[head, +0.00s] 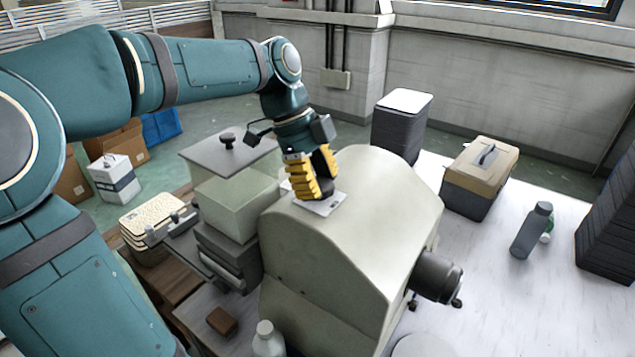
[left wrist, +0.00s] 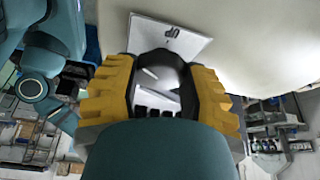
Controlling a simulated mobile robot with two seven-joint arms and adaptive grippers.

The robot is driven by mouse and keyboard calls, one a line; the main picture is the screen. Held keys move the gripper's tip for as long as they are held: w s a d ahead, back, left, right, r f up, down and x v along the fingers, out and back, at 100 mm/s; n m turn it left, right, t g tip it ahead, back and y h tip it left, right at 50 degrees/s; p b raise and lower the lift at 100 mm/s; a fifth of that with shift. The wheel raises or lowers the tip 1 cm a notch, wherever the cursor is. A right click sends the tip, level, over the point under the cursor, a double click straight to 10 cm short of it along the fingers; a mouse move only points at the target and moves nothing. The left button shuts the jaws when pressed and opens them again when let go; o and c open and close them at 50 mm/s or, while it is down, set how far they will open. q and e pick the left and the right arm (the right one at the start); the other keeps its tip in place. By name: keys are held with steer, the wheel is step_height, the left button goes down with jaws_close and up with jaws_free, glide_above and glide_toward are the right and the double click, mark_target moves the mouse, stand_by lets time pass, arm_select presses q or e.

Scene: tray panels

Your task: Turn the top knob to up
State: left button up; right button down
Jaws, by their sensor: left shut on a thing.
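The top knob (head: 326,188) is dark and sits on a white plate (head: 322,208) on top of the large cream rounded housing (head: 350,230). My left gripper (head: 318,180), with yellow fingers, points down and is shut on this knob. In the left wrist view the knob (left wrist: 158,66) lies between the two yellow fingers (left wrist: 158,95). A light mark shows on it, but I cannot tell its exact direction. The plate (left wrist: 145,35) carries dark lettering near its edge, seemingly "up". My right gripper is not in view.
A dark cylinder (head: 437,278) sticks out of the housing's right side. A green-grey box (head: 235,200) stands close on the left. The white tabletop (head: 490,290) has free room.

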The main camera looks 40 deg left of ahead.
arm_select(q)
steer(key=m+g, duration=0.1)
steer(key=m, duration=0.1)
steer(key=m+g, duration=0.1)
steer(key=m, duration=0.2)
steer(key=shift+w+f+m, duration=0.1)
steer(key=shift+f+m, duration=0.05)
steer(key=shift+m, duration=0.15)
steer(key=m+g, duration=0.1)
steer(key=m, duration=0.1)
steer(key=m+g, duration=0.1)
steer(key=m, duration=0.1)
steer(key=shift+m+y+p, duration=0.4)
steer(key=shift+m, duration=0.3)
steer(key=o, duration=1.2)
steer(key=shift+w, duration=0.1)
steer(key=shift+o, duration=0.2)
steer(key=v, duration=1.2)
